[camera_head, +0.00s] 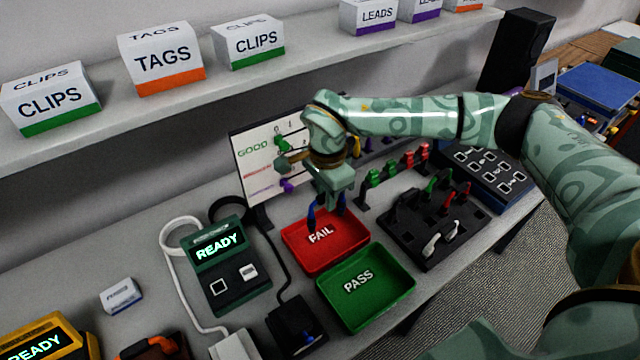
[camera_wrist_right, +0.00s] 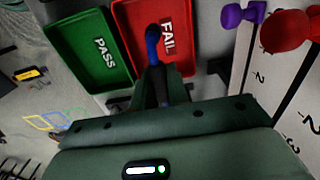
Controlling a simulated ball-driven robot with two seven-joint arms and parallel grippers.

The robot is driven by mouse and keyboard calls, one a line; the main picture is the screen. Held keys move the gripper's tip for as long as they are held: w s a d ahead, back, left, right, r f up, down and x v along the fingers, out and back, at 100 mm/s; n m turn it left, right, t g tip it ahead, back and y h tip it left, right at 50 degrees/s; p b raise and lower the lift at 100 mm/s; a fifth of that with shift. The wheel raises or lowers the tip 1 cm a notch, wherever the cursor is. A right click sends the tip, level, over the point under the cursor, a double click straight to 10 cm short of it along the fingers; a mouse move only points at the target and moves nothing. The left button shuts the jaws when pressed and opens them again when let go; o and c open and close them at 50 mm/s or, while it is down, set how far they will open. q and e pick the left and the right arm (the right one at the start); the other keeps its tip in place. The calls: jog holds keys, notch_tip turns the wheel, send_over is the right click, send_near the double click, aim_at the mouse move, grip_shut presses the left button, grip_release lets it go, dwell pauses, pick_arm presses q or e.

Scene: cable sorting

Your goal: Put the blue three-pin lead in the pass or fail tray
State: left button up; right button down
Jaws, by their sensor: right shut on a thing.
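My right gripper (camera_head: 328,205) is above the red FAIL tray (camera_head: 349,259), pointing down. It is shut on the blue lead (camera_head: 311,216), a small part of which shows below the fingers. In the right wrist view the blue lead (camera_wrist_right: 152,42) stands out between the fingers (camera_wrist_right: 158,88), seen against the red FAIL tray (camera_wrist_right: 184,62). Its pins cannot be made out. The green PASS tray (camera_head: 384,314) lies beside the red tray, nearer the front, and also shows in the wrist view (camera_wrist_right: 68,55). Both trays look empty. My left gripper is not in view.
A green tester reading READY (camera_head: 228,268) stands left of the trays. A black block with leads (camera_head: 437,232) is to their right. A white GOOD board (camera_head: 258,165) with coloured pegs stands behind. A shelf with labelled boxes (camera_head: 165,62) runs above.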

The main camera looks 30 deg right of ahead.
jog(key=shift+f, duration=0.4)
jog(key=shift+s+f+b, duration=0.1)
jog(key=shift+f+b, duration=0.25)
jog(key=shift+b, duration=0.2)
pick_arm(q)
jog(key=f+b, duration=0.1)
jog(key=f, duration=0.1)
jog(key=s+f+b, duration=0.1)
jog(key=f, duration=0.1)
pick_arm(e)
notch_tip(320, 180, down, 4)
jog(key=shift+r, duration=0.1)
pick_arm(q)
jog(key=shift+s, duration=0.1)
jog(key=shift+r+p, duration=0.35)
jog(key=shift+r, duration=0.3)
pick_arm(e)
jog(key=shift+a+r, duration=0.1)
jog(key=shift+r, duration=0.05)
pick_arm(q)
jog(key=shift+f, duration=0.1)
pick_arm(e)
jog(key=shift+f, duration=0.55)
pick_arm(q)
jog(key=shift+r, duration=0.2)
pick_arm(e)
jog(key=shift+f, duration=0.4)
dwell(0.6)
